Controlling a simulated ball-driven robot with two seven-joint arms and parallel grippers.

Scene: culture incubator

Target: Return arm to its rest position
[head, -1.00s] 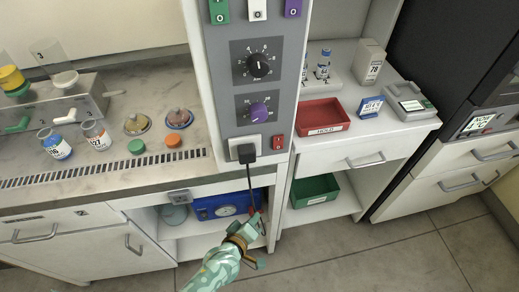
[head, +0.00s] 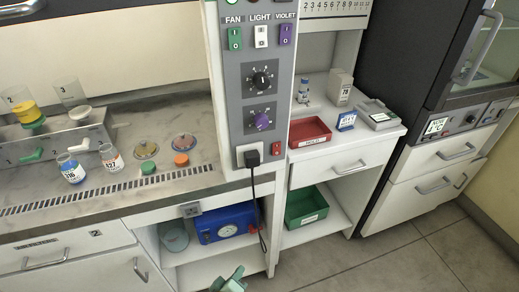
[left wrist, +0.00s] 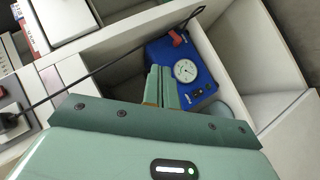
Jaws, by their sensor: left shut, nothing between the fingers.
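My left gripper (head: 230,281) shows only in part at the bottom edge of the head view, in front of the open lower shelf. In the left wrist view its two green fingers (left wrist: 161,86) are together with nothing between them. They point toward a blue box with a round gauge (left wrist: 185,72), which also stands on the shelf in the head view (head: 226,225). A black cord (head: 256,205) hangs from a plug (head: 249,155) in the panel's socket. My right gripper is not in view.
The control panel (head: 231,100) stands between the left worktop (head: 190,120) and a right-hand counter with a red tray (head: 309,132). A green bin (head: 306,206) sits on the lower right shelf. The floor (head: 385,265) at the right is clear.

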